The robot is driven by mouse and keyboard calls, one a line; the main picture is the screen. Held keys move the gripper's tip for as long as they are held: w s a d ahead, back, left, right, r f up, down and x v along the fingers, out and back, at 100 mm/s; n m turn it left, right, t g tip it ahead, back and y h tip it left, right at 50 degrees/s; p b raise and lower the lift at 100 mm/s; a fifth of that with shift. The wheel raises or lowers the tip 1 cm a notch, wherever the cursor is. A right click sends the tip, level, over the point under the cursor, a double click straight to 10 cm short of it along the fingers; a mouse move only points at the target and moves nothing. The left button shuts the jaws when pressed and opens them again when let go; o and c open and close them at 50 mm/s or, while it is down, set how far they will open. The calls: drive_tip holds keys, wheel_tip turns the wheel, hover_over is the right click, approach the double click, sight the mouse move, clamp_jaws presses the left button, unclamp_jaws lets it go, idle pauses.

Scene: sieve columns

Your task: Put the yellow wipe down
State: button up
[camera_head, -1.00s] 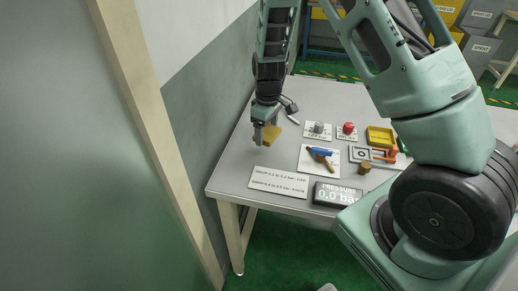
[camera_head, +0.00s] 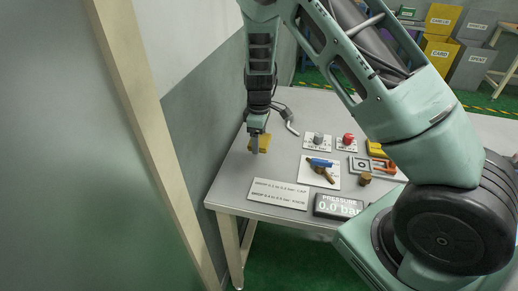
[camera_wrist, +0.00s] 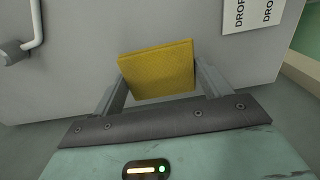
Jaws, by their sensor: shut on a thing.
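The yellow wipe (camera_head: 264,142) is a flat, square yellow piece at the left end of the grey table. My gripper (camera_head: 256,150) points down over that end and is shut on the wipe. In the wrist view the wipe (camera_wrist: 156,70) stands out between the two fingers (camera_wrist: 160,92), its broad face toward the camera. It is low over the table top; I cannot tell whether its far edge touches the surface.
A grey bent pipe (camera_head: 290,120) lies behind the gripper. A white DROP sign (camera_head: 279,194) and a pressure display (camera_head: 338,206) lie along the front edge. A blue-and-brown tool (camera_head: 319,170) rests on a white card. A grey knob (camera_head: 318,138) and red knob (camera_head: 348,139) stand behind.

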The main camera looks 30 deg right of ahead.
sight(259, 157)
wheel_tip(259, 157, down, 5)
drive_tip(key=shift+r+p, duration=0.15)
drive_tip(key=shift+p, duration=0.25)
drive_tip(key=shift+f+b, duration=0.45)
drive_tip(key=shift+f, duration=0.05)
drive_tip(key=shift+f, duration=0.15)
drive_tip(key=shift+s, duration=0.1)
